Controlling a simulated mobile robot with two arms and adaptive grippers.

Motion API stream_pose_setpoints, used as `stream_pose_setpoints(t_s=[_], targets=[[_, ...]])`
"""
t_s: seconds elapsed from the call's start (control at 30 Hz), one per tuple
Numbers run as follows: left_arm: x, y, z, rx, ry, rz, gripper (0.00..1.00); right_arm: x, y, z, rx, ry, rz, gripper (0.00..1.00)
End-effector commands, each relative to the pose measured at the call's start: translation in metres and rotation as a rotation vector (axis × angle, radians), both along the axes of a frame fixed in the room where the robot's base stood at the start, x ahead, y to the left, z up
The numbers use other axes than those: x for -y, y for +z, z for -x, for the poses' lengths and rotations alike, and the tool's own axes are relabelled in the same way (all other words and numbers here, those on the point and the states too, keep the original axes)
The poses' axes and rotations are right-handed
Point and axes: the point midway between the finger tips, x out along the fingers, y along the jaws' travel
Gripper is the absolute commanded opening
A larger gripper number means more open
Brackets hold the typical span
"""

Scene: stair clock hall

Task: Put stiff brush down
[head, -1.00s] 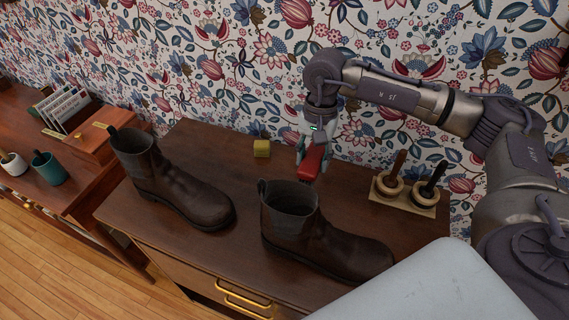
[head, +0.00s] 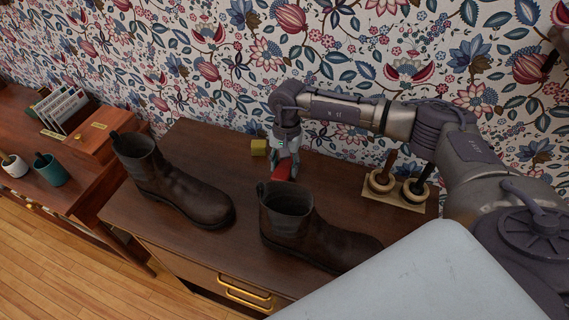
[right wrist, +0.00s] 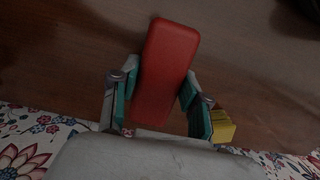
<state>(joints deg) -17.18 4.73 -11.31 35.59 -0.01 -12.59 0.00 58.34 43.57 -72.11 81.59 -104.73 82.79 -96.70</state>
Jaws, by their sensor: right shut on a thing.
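The stiff brush shows as a red block-shaped body (right wrist: 166,72) in the right wrist view, and as a small red patch (head: 282,170) in the head view. My right gripper (head: 285,158) is shut on it, with the teal-lined fingers on either side. The brush is low over the dark wooden cabinet top (head: 225,165), just behind the right boot. Its bristles are hidden, and I cannot tell whether it touches the wood. My left gripper is not in view.
Two brown boots stand on the cabinet, one at the left (head: 185,190) and one nearer (head: 310,230). A yellow block (head: 259,147) sits left of the gripper. A wooden holder with two upright handled tools (head: 396,190) stands at the right.

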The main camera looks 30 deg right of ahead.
Motion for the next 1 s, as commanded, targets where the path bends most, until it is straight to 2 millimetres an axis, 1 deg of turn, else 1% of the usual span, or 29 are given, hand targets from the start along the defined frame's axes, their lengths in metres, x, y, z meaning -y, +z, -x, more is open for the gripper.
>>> stream_pose_setpoints(t_s=[0.17, 0.2, 0.27, 0.3, 0.33, 0.6, 0.7, 0.77, 0.87, 1.0], targets=[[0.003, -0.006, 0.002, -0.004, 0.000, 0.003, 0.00, 0.000, -0.005, 0.000, 0.000, 0.000, 0.000, 0.18], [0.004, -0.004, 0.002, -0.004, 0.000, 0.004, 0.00, 0.000, -0.003, 0.000, 0.000, 0.000, 0.000, 0.53], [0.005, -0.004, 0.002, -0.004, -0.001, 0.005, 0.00, 0.000, -0.003, 0.000, 0.000, 0.000, 0.000, 0.63], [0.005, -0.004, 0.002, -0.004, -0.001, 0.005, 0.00, 0.000, -0.003, 0.000, 0.000, 0.000, 0.000, 0.69], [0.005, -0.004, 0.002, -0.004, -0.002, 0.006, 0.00, 0.000, -0.003, 0.000, 0.000, 0.000, 0.000, 0.71], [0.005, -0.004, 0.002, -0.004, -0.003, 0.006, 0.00, 0.000, -0.002, 0.000, 0.000, 0.000, 0.000, 0.71], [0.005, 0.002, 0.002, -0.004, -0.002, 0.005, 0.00, 0.000, 0.003, 0.000, 0.000, 0.000, 0.000, 0.71], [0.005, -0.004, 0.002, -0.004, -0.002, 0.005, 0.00, 0.001, 0.005, -0.001, 0.003, 0.000, 0.000, 0.71], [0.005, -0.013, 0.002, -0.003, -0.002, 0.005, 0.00, 0.003, 0.021, -0.003, 0.005, 0.001, 0.000, 0.71], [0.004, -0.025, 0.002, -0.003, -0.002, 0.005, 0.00, 0.005, 0.052, -0.006, 0.006, 0.000, 0.000, 0.71]])
